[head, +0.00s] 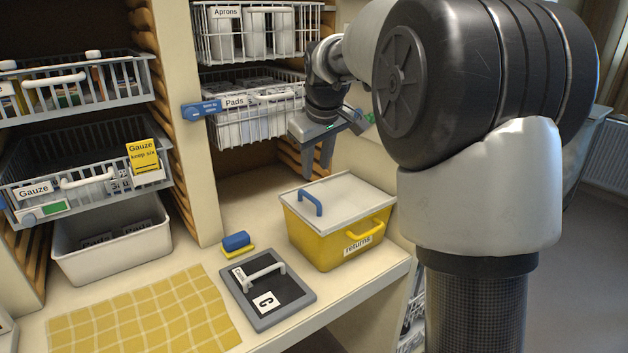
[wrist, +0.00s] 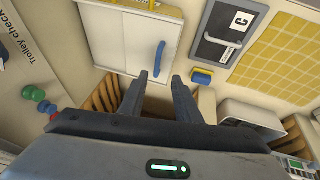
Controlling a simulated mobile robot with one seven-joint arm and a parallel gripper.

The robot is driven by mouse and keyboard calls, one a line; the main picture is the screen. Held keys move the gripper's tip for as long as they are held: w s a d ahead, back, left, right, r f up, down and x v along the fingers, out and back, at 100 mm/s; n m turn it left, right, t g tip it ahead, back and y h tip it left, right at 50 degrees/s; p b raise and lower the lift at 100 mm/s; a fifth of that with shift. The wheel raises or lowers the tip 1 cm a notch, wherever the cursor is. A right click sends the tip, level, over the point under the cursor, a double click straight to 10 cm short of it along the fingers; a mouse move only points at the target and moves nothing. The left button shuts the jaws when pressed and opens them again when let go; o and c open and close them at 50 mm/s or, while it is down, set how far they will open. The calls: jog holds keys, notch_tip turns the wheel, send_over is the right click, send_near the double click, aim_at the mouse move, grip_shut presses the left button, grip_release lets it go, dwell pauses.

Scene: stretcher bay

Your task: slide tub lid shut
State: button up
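The yellow tub (head: 325,240), labelled "returns", stands on the bench with a yellow handle at its front. Its pale lid (head: 350,197) lies over the top and carries a blue handle (head: 311,202) near the left edge. In the wrist view the lid (wrist: 110,40) and blue handle (wrist: 159,58) show just beyond my fingertips. I cannot tell whether a gap is left at the lid's edge. My gripper (head: 318,172) points down above the back of the lid, apart from the handle. In the wrist view its two fingers (wrist: 160,76) are spread with nothing between them.
A dark board with a pale handle (head: 265,272) and a blue-and-yellow block (head: 237,242) lie left of the tub. A yellow checked cloth (head: 145,315) covers the left bench. Wire baskets (head: 255,130) hang behind my gripper. A white bin (head: 110,240) stands at the back left.

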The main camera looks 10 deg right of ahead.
jog(key=shift+v, duration=2.65)
jog(key=s+a+r+m+p, duration=0.1)
jog(key=s+p, duration=0.1)
jog(key=s, duration=0.7)
jog(key=s+a+r+m+p, duration=0.1)
jog(key=s+r+m, duration=0.1)
jog(key=s, duration=0.8)
jog(key=s+f+m+p, duration=0.2)
jog(key=s+f, duration=0.4)
jog(key=s, duration=0.6)
jog(key=shift+s+a+t, duration=0.25)
jog(key=shift+t, duration=0.05)
